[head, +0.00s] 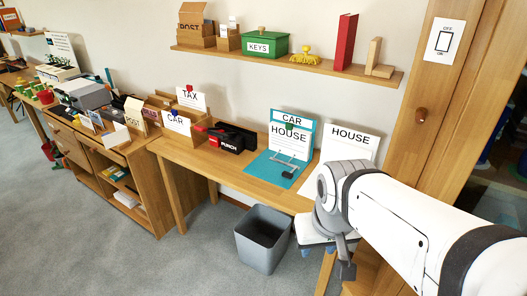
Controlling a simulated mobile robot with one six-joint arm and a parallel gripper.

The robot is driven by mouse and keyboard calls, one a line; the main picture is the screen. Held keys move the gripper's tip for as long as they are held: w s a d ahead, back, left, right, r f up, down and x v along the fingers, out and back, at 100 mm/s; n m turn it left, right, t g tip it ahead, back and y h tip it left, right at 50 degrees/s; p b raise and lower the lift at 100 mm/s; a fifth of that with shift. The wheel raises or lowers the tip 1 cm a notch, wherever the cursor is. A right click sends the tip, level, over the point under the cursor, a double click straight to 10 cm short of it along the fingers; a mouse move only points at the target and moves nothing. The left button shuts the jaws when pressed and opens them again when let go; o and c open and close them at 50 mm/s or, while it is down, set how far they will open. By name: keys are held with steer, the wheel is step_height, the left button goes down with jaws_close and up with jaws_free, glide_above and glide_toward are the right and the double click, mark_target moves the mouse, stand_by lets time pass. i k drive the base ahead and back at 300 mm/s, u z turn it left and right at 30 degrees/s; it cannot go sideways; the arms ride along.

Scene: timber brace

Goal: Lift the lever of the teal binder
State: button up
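The teal binder (261,172) lies open on the wooden desk, its far cover standing up against the wall. A metal lever mechanism (290,165) shows on its flat inner side; it is too small to tell the lever's exact position. Sheets marked CAR and HOUSE are on the upright part. My gripper (346,266) hangs in front of the desk's edge, below and right of the binder and apart from it. My wrist hides part of it, and I cannot tell whether its fingers are open or shut.
A white HOUSE sheet (348,143) stands right of the binder. A black PUNCH (232,138) is to its left. A grey bin (263,239) stands on the floor below. A shelf (290,62) with several objects hangs above, and a light switch (444,41) is at right.

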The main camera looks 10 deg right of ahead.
mark_target(289, 176)
steer(key=z, duration=0.2)
steer(key=i, duration=0.9)
steer(key=u, duration=0.1)
